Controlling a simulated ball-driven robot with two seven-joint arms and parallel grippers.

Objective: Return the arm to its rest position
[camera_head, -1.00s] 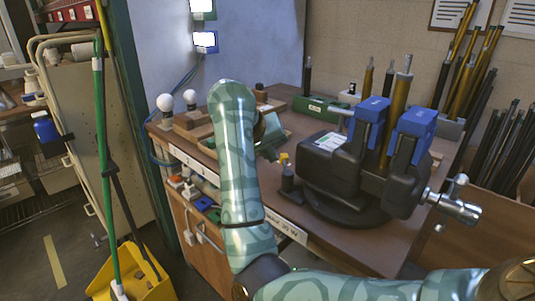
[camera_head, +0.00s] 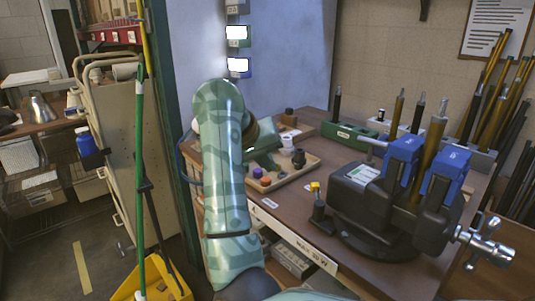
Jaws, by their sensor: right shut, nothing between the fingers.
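My right arm, patterned in green, rises from the bottom of the head view and bends over the workbench (camera_head: 345,265). Its right gripper (camera_head: 268,164) is shut and empty, beside the left part of a wooden parts tray (camera_head: 312,160). The arm partly hides the gripper, and the fingertips are hard to make out. My left gripper is not in view. A black vise (camera_head: 365,205) with blue jaws (camera_head: 402,158) stands to the right, clear of the arm, with a brass tube (camera_head: 432,130) upright between the jaws.
A green rack (camera_head: 350,134) sits at the back. A yellow bucket (camera_head: 150,285) and a green-handled mop (camera_head: 140,190) are left of the arm. Floor shows further left.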

